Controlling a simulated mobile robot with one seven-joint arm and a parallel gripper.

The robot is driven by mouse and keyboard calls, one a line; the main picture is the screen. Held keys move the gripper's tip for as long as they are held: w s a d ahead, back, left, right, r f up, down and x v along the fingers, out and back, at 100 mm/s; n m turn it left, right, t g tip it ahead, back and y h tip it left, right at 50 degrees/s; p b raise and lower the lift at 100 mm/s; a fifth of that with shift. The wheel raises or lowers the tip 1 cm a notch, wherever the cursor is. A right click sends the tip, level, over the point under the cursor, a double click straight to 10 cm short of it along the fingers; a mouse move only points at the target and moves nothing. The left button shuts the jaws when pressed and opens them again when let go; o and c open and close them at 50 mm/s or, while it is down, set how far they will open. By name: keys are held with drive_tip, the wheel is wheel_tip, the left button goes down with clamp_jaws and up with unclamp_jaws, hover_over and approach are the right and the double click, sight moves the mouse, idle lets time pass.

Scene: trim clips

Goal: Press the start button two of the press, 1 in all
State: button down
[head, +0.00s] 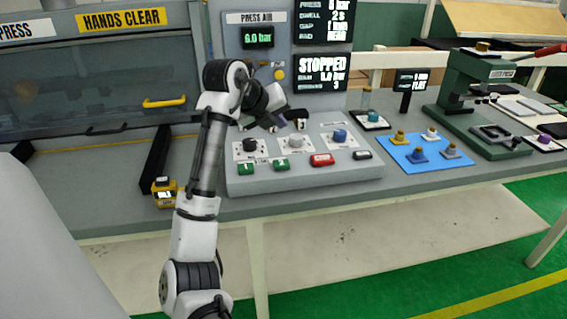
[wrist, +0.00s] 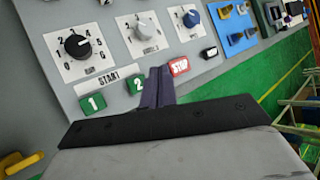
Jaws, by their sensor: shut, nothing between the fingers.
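The green start button two (head: 281,163) is on the sloping front panel of the press, between green button one (head: 245,168) and the red STOP button (head: 322,160). My gripper (head: 284,127) is shut and empty above the panel. In the wrist view its dark fingertips (wrist: 158,72) appear between button two and STOP. I cannot tell how far they are from the panel.
Three knobs, black (head: 250,145), grey (head: 296,140) and blue (head: 339,136), stand behind the buttons. A small black button (head: 362,155) is right of STOP. A screen (head: 322,72) reads STOPPED. A blue mat (head: 423,162) with several parts lies to the right.

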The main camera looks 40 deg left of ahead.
sight(279, 165)
drive_tip(key=shift+f, duration=0.15)
wheel_tip(279, 165, down, 9)
drive_tip(key=b, duration=0.6)
drive_tip(key=shift+r, duration=0.2)
idle(1.7)
drive_tip(key=shift+f+b, duration=0.35)
drive_tip(key=shift+f, duration=0.05)
drive_tip(key=shift+f+b, duration=0.35)
drive_tip(key=shift+f, duration=0.2)
idle(0.6)
drive_tip(key=shift+r, duration=0.1)
drive_tip(key=shift+r+p, duration=0.65)
drive_tip(key=shift+r, duration=0.25)
drive_tip(key=shift+r, duration=0.1)
